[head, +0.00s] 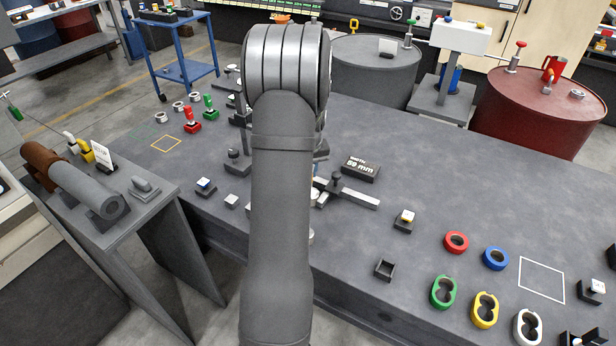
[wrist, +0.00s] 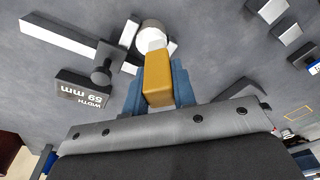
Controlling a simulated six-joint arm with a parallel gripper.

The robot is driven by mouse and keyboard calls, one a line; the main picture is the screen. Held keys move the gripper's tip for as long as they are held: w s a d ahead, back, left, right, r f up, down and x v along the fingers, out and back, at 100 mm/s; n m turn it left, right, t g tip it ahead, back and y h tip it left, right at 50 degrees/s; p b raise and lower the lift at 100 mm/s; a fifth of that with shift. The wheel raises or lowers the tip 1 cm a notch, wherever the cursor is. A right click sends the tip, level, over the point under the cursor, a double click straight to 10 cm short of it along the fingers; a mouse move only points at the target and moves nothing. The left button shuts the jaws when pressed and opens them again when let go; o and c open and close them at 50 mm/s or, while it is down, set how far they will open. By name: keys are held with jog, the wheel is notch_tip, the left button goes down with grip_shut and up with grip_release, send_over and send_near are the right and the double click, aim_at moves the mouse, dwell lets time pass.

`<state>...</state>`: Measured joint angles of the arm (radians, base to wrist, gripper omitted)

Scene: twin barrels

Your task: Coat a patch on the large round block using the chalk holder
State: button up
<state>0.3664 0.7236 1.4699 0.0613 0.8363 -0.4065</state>
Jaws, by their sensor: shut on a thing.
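My gripper (wrist: 158,78) shows in the wrist view, its two blue fingers shut on the yellow-orange chalk holder (wrist: 158,84). A pale chalk tip (wrist: 156,45) sticks out of the far end of the holder. Just beyond the tip is a white round block (wrist: 151,30); the tip overlaps it in the picture, and I cannot tell whether they touch. A coated patch cannot be made out. In the head view my own arm hides the gripper, the holder and most of this spot.
A black "WIDTH 59 mm" sign (head: 361,169) and a flat bar with a dark knob (head: 346,192) lie close to the right of my arm. Red (head: 456,243) and blue rings (head: 496,258) lie farther right. The back right of the grey table is clear.

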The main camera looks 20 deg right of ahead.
jog(key=shift+r, duration=1.9)
